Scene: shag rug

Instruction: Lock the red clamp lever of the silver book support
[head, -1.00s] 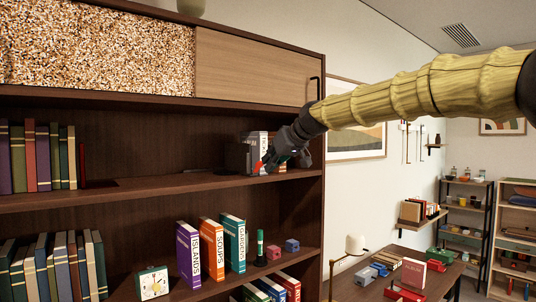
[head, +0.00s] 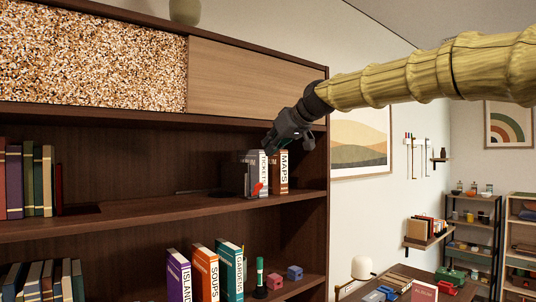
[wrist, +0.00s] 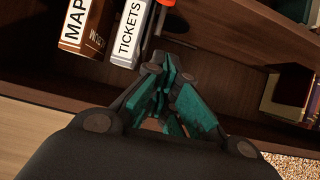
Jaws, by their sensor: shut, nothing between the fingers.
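The red clamp lever (head: 257,188) shows low on the shelf at the front left of the TICKETS book (head: 264,173); its red end is at the top edge of the wrist view (wrist: 167,2). A grey upright surface (head: 250,180) stands behind the lever; I cannot tell how much of it is the silver book support and how much is book. Whether the lever is locked is not clear. My gripper (head: 270,143) is shut and empty above the books, apart from the lever. Its teal-padded fingers (wrist: 175,68) meet in the wrist view.
The MAPS book (head: 281,173) stands right of TICKETS, near the cabinet's right side. More books (head: 206,270) stand below.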

